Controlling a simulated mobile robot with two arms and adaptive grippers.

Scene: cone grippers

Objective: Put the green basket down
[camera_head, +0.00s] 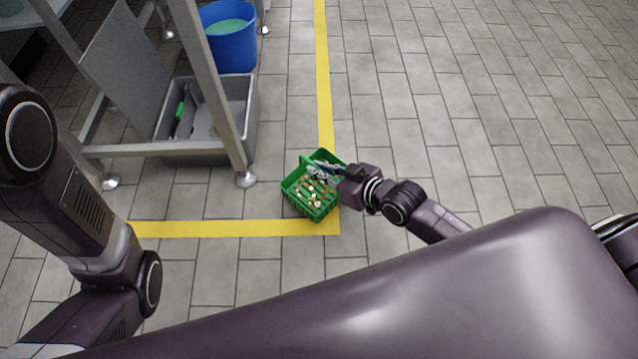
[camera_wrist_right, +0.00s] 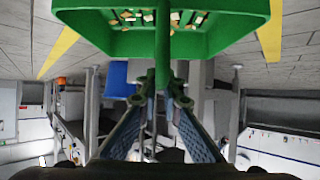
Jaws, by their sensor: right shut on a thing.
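The green basket (camera_head: 296,196) is in the middle of the head view, over the corner of the yellow floor line. Several small light and brown pieces lie in it. My right gripper (camera_head: 322,168) is at the basket's upper right side, shut on its handle. In the right wrist view the basket (camera_wrist_right: 120,42) fills the top, and the two fingers of my right gripper (camera_wrist_right: 163,95) close around the upright green handle (camera_wrist_right: 162,55). I cannot tell whether the basket touches the floor. My left arm shows at the left of the head view, but its gripper is out of view.
A metal frame table (camera_head: 215,95) stands at the upper left, with a grey bin (camera_head: 243,110) under it and a blue bucket (camera_head: 232,50) behind. The yellow line (camera_head: 324,90) runs along the tiled floor. The floor to the right is clear.

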